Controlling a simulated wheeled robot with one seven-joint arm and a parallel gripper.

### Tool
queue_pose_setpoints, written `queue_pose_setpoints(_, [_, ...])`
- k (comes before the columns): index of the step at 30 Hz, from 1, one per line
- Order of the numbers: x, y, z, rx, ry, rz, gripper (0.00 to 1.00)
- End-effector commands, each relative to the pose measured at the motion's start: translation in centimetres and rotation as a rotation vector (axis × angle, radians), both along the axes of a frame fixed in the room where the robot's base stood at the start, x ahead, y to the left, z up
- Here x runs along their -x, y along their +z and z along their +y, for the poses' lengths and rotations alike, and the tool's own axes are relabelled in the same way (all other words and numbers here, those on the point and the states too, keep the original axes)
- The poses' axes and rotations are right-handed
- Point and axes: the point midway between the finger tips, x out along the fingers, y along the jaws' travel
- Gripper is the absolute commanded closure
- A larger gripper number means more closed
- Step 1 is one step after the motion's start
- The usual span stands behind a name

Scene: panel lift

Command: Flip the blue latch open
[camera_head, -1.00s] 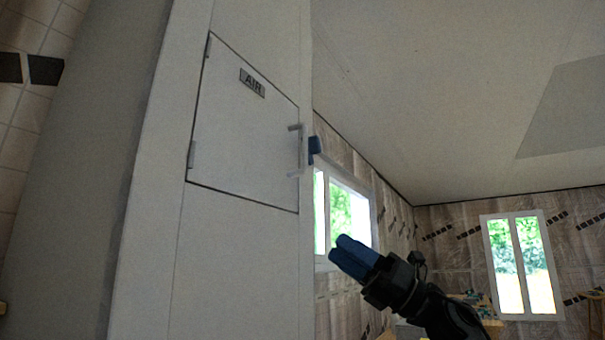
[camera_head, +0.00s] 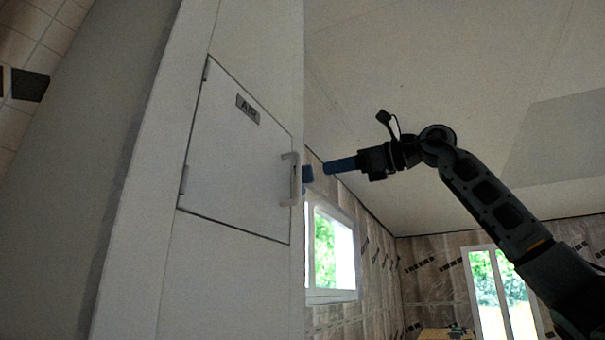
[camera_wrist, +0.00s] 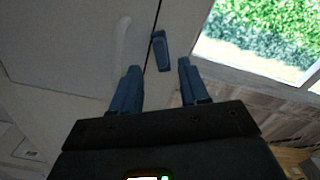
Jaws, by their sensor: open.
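The blue latch (camera_head: 308,173) is at the right edge of the white panel door (camera_head: 238,150), just right of the door's pale handle (camera_head: 290,179). My gripper (camera_head: 326,168) is a short way to the right of the latch in the head view, its blue fingers pointing left at it. In the wrist view the latch (camera_wrist: 161,50) lies beyond the fingertips, between their lines and nearer the right finger. My gripper (camera_wrist: 157,70) is open there, with nothing between its fingers. The fingers appear apart from the latch. The pale handle (camera_wrist: 121,42) shows left of the latch.
The door bears an AIR label (camera_head: 248,109) and has hinges on its left side. A window (camera_head: 332,250) is behind and right of the cabinet. The space right of the cabinet around my arm looks clear.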

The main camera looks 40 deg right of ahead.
Motion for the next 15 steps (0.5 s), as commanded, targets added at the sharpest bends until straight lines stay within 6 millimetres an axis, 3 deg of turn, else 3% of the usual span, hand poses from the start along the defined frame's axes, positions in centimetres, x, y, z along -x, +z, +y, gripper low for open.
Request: queue_pose_setpoints(15, [-6.2, 0.3, 2.3, -0.001, 0.001, 0.000, 0.55])
